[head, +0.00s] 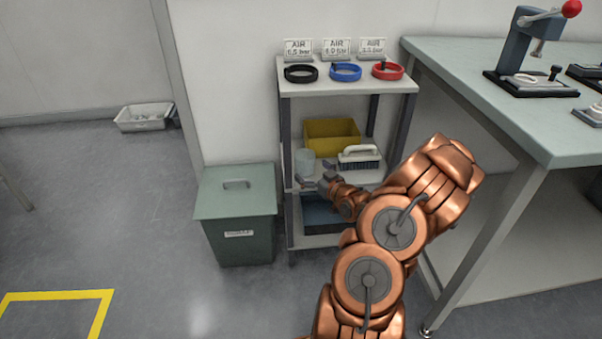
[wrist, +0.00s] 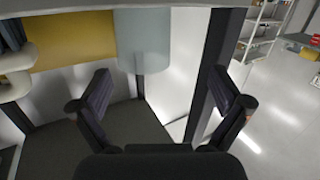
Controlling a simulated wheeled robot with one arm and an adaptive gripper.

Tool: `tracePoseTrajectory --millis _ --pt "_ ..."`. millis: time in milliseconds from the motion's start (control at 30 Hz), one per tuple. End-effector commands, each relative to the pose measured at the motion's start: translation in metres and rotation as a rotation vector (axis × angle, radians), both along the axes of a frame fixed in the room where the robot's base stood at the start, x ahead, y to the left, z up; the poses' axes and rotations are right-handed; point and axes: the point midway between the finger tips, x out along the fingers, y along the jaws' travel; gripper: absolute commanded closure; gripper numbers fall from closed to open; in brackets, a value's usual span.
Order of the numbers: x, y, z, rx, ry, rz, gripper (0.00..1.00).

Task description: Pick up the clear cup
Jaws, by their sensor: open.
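The clear cup (head: 305,161) is pale and translucent. It stands upright on the middle shelf at its left end, left of the brush. In the wrist view the cup (wrist: 144,42) shows at the top, beyond the fingertips and between their lines. My gripper (head: 316,177) is at the front of the shelf unit, close to the cup. In the wrist view my gripper (wrist: 160,85) has its two fingers wide apart with nothing between them. I see no contact with the cup.
A yellow bin (head: 332,134) stands behind the cup, and a brush (head: 359,158) lies right of it. A dark shelf post (wrist: 208,75) is near the right finger in the wrist view. A green lidded bin (head: 237,216) stands left of the shelf; a workbench (head: 480,85) is at right.

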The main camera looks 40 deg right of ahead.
Motion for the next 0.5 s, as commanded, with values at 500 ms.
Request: tracePoseTrajectory --millis 500 --pt "-0.004 -0.02 -0.016 -0.006 -0.099 -0.033 0.0"
